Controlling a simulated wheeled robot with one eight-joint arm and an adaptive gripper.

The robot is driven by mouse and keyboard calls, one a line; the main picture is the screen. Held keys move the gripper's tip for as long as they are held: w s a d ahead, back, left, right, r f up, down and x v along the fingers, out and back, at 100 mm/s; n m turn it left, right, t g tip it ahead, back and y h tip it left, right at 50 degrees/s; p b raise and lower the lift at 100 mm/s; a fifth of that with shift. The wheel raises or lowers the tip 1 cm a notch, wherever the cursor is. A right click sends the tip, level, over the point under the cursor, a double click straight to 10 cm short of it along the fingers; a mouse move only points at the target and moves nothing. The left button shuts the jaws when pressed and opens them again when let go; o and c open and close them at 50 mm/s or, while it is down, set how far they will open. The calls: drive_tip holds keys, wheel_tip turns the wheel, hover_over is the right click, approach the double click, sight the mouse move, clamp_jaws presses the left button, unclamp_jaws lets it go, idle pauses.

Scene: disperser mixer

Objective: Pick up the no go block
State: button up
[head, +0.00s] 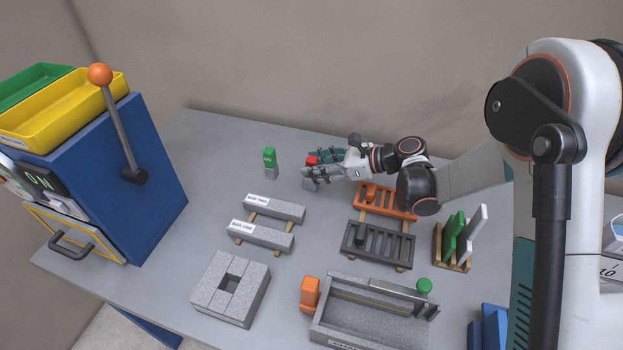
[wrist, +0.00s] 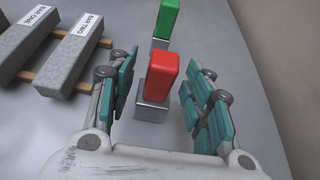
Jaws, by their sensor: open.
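A block with a red top (head: 311,160) and a grey metal base stands upright on the table; I take it for the no go block, though no label on it is readable. My gripper (head: 307,166) is open, with its teal-padded fingers on either side of this block. In the wrist view the red-topped block (wrist: 161,75) stands between the spread fingers, with a gap on both sides. In the head view the fingers partly hide it. A similar block with a green top (head: 269,158) stands to its left; in the wrist view this green-topped block (wrist: 165,22) is just beyond it.
Two grey bars, bar two (head: 274,207) and bar one (head: 260,235), lie on wooden strips nearby. An orange rack (head: 392,199) and a dark rack (head: 378,246) lie below my arm. A blue machine (head: 130,180) with an orange-knobbed lever stands left. Table around the blocks is clear.

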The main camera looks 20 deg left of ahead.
drive_tip(key=shift+x, duration=0.85)
drive_tip(key=shift+d, duration=0.1)
clamp_jaws()
drive_tip(key=shift+r, duration=0.1)
